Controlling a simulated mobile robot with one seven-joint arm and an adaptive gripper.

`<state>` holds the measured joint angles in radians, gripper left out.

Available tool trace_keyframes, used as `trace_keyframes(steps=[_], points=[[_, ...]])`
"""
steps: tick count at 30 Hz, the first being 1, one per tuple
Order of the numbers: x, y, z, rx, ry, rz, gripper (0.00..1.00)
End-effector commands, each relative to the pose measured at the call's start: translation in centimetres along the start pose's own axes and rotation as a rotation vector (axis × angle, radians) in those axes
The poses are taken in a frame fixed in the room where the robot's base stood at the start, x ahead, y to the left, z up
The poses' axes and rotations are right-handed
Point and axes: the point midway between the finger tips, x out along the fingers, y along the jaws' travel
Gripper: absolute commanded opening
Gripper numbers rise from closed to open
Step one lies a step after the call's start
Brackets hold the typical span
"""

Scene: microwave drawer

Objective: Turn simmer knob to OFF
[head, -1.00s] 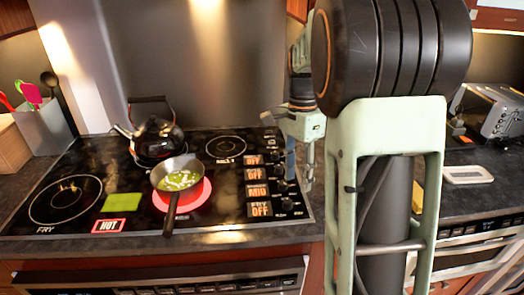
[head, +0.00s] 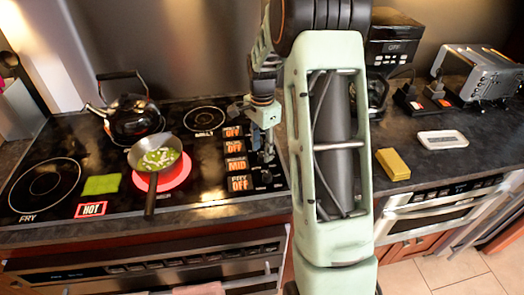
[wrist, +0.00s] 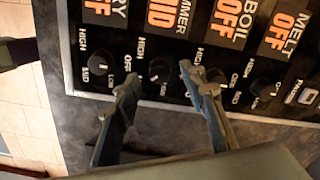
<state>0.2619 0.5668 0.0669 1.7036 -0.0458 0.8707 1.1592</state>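The simmer display (head: 237,164) reads MID on the cooktop's right side; it also shows in the wrist view (wrist: 168,16). The dark round simmer knob (wrist: 160,69) sits below that display in the wrist view. My gripper (wrist: 159,73) is open, with one fingertip on each side of the simmer knob. I cannot tell whether the fingers touch it. In the head view my gripper (head: 267,150) is over the knob row and hides part of it.
The fry knob (wrist: 97,61) and boil knob (wrist: 215,76) are close outside the fingers. The melt knob (wrist: 263,88) is farther right. A pan (head: 155,157) stands on a glowing burner, with a kettle (head: 132,118) behind. A yellow block (head: 393,164) lies on the right counter.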

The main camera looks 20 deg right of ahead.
Motion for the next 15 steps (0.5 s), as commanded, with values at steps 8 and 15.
trace_keyframes(steps=[8,15], points=[[1.9,0.1,0.0,0.000,0.000,0.001,0.38],[1.9,0.0,0.0,0.000,0.000,0.001,0.36]])
